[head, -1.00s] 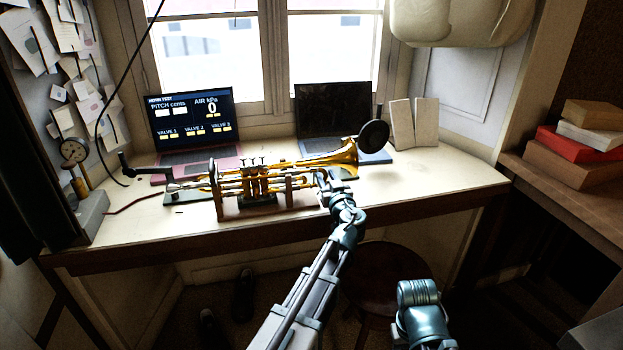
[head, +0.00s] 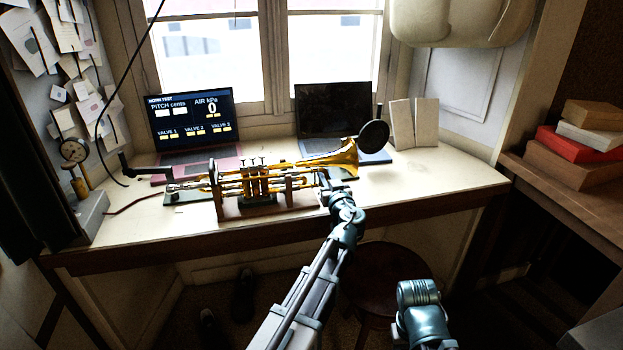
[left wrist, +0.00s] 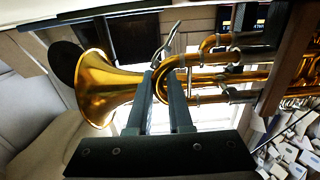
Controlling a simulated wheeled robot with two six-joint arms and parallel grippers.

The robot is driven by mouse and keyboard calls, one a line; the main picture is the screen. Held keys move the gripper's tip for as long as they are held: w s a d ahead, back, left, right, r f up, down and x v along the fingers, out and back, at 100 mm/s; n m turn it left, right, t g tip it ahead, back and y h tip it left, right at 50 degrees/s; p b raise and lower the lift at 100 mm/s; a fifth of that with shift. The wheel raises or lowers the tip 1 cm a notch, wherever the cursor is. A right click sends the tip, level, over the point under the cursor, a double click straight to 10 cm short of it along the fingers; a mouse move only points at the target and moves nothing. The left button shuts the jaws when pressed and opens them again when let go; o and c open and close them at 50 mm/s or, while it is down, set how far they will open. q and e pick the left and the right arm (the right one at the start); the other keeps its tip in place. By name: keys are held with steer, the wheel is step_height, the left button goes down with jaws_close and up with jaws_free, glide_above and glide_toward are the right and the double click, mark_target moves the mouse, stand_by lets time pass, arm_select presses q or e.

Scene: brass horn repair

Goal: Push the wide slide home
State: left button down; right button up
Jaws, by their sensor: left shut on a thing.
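A brass trumpet (head: 300,162) lies level in a wooden stand on the bench, its bell to the right. In the left wrist view its bell (left wrist: 98,88) is at left and the curved bow of the wide slide (left wrist: 182,72) is near the middle. My left gripper (head: 324,180) is at the trumpet's right part, below the bell. In the left wrist view my left gripper (left wrist: 160,80) has its fingers at the end of the bow, shut on it. The fingers partly hide the bow, and how far the slide is in cannot be told.
A laptop with a test display (head: 192,118) and a dark-screened laptop (head: 333,110) stand behind the trumpet. A crank handle (head: 145,169) and a gauge (head: 73,150) are at left. A stool (head: 385,275) is below. The bench's right end (head: 450,180) is clear.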

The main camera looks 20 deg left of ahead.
arm_select(q)
steer(key=shift+s+a, duration=0.55)
steer(key=shift+a, duration=0.25)
steer(key=shift+s+a, duration=0.5)
steer(key=shift+a, duration=0.25)
stand_by(2.1)
steer(key=c, duration=0.8)
jaws_free()
steer(key=shift+o, duration=0.2)
steer(key=shift+s+d+f, duration=0.15)
steer(key=shift+s+d, duration=0.1)
steer(key=shift+s, duration=0.25)
steer(key=v, duration=1.2)
steer(key=shift+d, duration=0.55)
